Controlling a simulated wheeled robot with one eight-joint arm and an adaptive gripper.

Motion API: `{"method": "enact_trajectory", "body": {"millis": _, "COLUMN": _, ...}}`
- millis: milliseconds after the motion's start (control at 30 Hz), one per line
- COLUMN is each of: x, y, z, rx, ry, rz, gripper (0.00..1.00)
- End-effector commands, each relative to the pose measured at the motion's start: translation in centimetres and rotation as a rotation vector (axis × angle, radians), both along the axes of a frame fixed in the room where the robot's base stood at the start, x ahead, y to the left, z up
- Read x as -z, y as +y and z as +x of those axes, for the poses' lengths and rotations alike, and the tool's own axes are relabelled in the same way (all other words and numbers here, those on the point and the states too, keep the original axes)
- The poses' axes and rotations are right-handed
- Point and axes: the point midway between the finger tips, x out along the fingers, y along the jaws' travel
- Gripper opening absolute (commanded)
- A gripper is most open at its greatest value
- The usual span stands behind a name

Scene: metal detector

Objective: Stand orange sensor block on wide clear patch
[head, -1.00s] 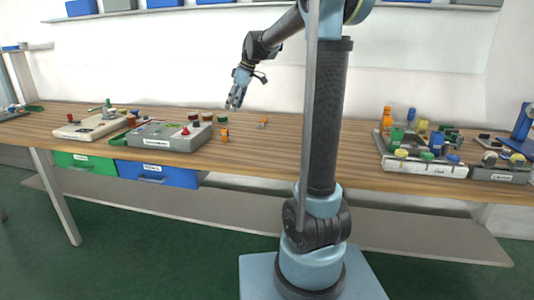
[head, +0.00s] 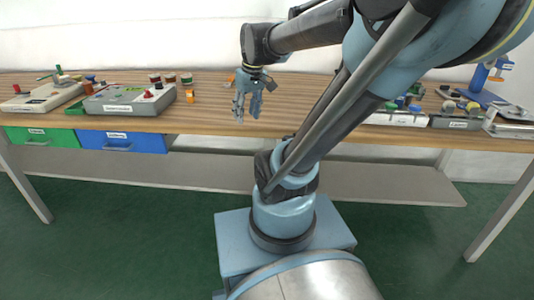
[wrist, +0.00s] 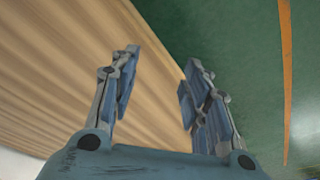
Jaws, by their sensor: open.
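A small orange block (head: 190,96) stands on the wooden bench just right of a grey control box. A second orange piece (head: 231,78) lies farther right, partly behind my gripper. I cannot tell for certain which one is the sensor block. My gripper (head: 246,112) hangs over the bench's front edge, right of both and touching neither. In the wrist view, my gripper (wrist: 158,75) has its fingers apart with nothing between them. A bare stretch of bench top (head: 215,118) lies around and left of my gripper.
The grey control box (head: 125,101) and a beige box (head: 38,99) stand at the left. Several small reels (head: 170,78) stand behind. A tray of coloured parts (head: 397,119) is at the right, partly behind my arm. The wrist view shows the bench edge and green floor (wrist: 230,45).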

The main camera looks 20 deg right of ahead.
Motion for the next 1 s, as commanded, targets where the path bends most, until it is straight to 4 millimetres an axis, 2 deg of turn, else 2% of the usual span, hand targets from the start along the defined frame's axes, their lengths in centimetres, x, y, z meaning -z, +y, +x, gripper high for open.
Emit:
{"method": "enact_trajectory", "body": {"millis": 33, "x": 1.2, "y": -0.6, "z": -1.5, "rx": 0.040, "ry": 0.003, "rz": -0.005, "gripper": 0.43}}
{"method": "enact_trajectory", "body": {"millis": 200, "x": 4.7, "y": -2.1, "z": -5.4, "rx": 0.174, "ry": 0.013, "rz": -0.019, "gripper": 0.43}}
{"method": "enact_trajectory", "body": {"millis": 433, "x": 9.0, "y": -3.7, "z": -9.4, "rx": 0.323, "ry": 0.018, "rz": -0.035, "gripper": 0.43}}
{"method": "enact_trajectory", "body": {"millis": 600, "x": 10.5, "y": -4.6, "z": -10.6, "rx": 0.375, "ry": 0.019, "rz": -0.041, "gripper": 0.43}}
{"method": "enact_trajectory", "body": {"millis": 1000, "x": 10.6, "y": -4.6, "z": -10.7, "rx": 0.380, "ry": 0.019, "rz": -0.041, "gripper": 0.43}}
